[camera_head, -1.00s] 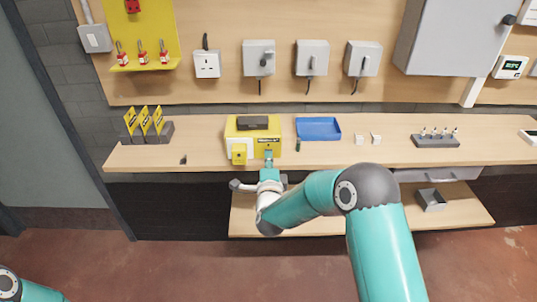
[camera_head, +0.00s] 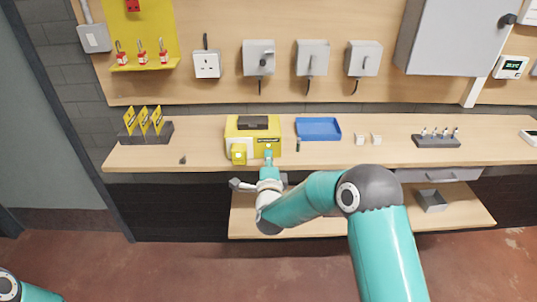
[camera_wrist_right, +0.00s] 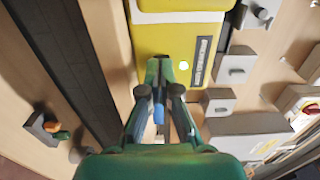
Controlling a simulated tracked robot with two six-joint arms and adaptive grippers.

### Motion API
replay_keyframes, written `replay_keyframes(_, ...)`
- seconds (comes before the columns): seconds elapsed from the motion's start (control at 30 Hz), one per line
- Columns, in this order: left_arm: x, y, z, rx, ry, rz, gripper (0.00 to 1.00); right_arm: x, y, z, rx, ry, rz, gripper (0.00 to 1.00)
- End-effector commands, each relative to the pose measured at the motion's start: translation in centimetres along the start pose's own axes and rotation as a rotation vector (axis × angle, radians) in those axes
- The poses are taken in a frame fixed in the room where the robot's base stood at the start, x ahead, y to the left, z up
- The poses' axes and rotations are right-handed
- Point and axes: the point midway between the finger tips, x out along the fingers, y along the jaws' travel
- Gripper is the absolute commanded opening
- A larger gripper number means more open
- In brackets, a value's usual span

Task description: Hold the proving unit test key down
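The yellow proving unit (camera_head: 262,136) stands on the bench near its front edge, with a black part on top. In the right wrist view its yellow face (camera_wrist_right: 150,38) fills the upper middle, with a dark label strip and a small bright spot. My right gripper (camera_head: 268,151) is at the front of the unit. In the wrist view its fingertips (camera_wrist_right: 159,66) are together, with nothing seen held, and point at the yellow face. They look at or very near it; contact cannot be told. The test key is not distinct, perhaps hidden behind the fingers. My left gripper is out of view.
A sign holder (camera_head: 152,137) stands at left. The bench between the white blocks and grey rack (camera_head: 436,141) is clear.

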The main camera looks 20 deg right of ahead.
Motion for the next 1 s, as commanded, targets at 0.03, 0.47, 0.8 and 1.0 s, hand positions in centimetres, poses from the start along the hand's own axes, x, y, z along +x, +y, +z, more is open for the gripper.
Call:
replay_keyframes(0.03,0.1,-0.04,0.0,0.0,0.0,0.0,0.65,0.02,-0.03,-0.03,0.0,0.001,-0.002,0.0)
replay_keyframes(0.47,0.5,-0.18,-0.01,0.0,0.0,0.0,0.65,0.06,-0.06,-0.04,0.001,0.001,-0.002,0.0)
replay_keyframes(0.8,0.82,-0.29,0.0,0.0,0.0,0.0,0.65,0.08,-0.01,-0.02,0.0,0.001,-0.001,0.0)
replay_keyframes(1.0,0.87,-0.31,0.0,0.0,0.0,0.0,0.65,0.08,-0.03,-0.02,0.0,0.001,0.0,0.0)
